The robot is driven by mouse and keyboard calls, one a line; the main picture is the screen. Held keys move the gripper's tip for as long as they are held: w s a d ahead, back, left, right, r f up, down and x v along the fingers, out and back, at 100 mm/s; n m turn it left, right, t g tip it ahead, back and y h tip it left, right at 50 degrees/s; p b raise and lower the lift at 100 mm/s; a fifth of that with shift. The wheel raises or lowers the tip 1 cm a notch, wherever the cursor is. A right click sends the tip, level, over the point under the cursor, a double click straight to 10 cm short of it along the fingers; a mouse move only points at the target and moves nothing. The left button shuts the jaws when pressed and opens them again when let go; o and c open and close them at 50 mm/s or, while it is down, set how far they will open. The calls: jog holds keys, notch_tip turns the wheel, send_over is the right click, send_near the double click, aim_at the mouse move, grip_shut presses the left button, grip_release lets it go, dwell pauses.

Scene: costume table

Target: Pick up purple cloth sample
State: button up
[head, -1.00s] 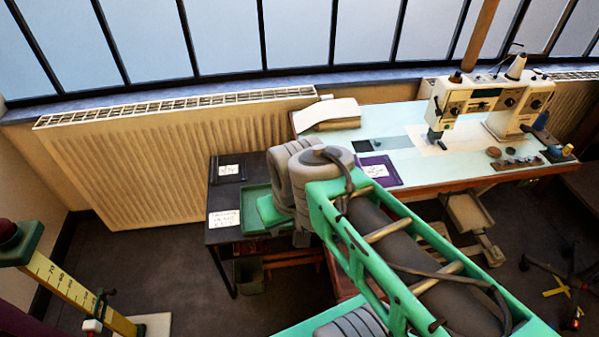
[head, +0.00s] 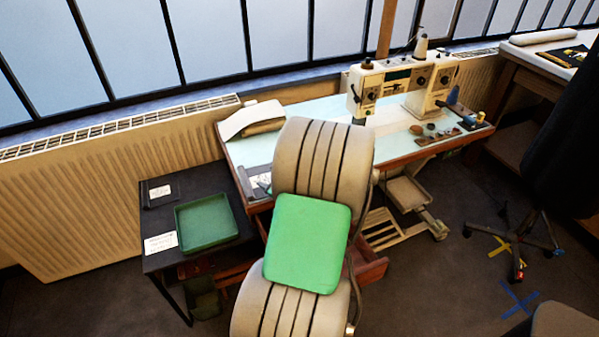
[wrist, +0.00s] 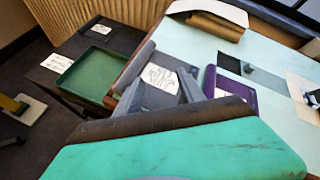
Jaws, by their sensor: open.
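The purple cloth sample (wrist: 238,102) lies flat on the pale sewing table in the wrist view, with a white label on it. Its lower part is cut off by my own green wrist housing. My gripper (wrist: 160,90) shows as two grey fingers spread apart, open and empty. It is to the left of the purple sample, over a dark grey sample (wrist: 158,68) with a white label. In the head view my arm hides the purple sample and the gripper.
The sewing table (head: 318,112) carries a sewing machine (head: 400,85) at the back right and a pale roll (head: 250,118) at the back left. A green tray (head: 207,222) sits on a low black table (head: 170,262) to the left. A wheeled stand is at the right.

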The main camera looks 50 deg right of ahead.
jog(key=s+d+m+h, duration=0.1)
jog(key=s+d+m, duration=0.1)
jog(key=s+d+f+m+h, duration=0.1)
jog(key=s+d+m, duration=0.1)
jog(key=d+m, duration=0.1)
jog(key=s+d+f+m+h, duration=0.1)
jog(key=s+d+m, duration=0.1)
jog(key=d, duration=0.1)
jog(key=shift+m+t, duration=0.3)
jog(key=shift+m, duration=0.1)
jog(key=x, duration=0.7)
jog(key=shift+w, duration=0.15)
jog(key=shift+r, duration=0.1)
grip_shut()
